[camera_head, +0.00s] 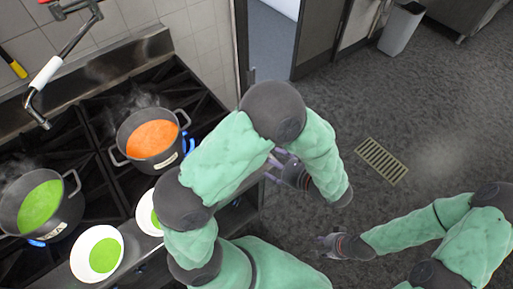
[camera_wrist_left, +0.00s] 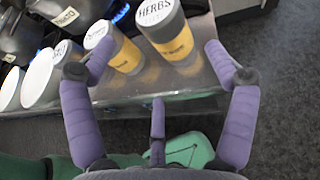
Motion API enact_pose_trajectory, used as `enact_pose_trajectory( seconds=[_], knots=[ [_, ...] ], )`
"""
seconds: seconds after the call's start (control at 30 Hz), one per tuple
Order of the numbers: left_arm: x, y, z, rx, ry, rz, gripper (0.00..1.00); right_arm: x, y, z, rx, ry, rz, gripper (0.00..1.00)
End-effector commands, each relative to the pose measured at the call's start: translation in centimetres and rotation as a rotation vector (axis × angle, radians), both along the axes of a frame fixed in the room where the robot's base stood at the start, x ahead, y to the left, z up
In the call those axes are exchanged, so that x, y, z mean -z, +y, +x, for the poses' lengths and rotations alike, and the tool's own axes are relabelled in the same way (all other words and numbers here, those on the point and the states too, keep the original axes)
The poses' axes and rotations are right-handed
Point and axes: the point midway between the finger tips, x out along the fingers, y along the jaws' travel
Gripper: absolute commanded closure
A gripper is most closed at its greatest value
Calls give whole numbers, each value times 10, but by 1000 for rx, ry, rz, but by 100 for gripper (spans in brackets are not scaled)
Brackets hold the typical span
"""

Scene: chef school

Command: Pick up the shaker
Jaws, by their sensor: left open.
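In the head view, my left arm hides the shakers. My right gripper (camera_head: 328,244) is away from the stove over the floor; its finger opening is too small to judge.
A pot of orange soup (camera_head: 153,137) and a pot of green soup (camera_head: 40,205) steam on the stove, with blue flames. A white bowl of green soup (camera_head: 86,260) and another white bowl (camera_head: 146,212) stand at the stove's front edge.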

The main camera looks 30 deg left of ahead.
Motion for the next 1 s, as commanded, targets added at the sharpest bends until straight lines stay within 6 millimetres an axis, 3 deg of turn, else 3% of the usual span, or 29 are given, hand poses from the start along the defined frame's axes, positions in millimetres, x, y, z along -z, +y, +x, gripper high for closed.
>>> enact_pose_trajectory(
  seconds=[0.1, 0.37, 0.63, 0.97, 1.0],
  knots=[
    [7, 15, 3, -3, 1, -1, 14, 4, 0, 0, 0, 0, 0, 60],
    [13, 31, 6, -4, 0, -3, 14, 7, 0, 0, 0, -1, 0, 60],
    [25, 65, 13, -4, 1, -2, 14, 16, 0, 1, 0, -1, 0, 60],
    [27, 71, 15, -1, 0, -3, 14, 16, 0, 1, 0, -1, 0, 60],
    [27, 71, 15, -1, 0, -3, 20, 16, 0, 1, 0, -1, 0, 60]
  ],
)
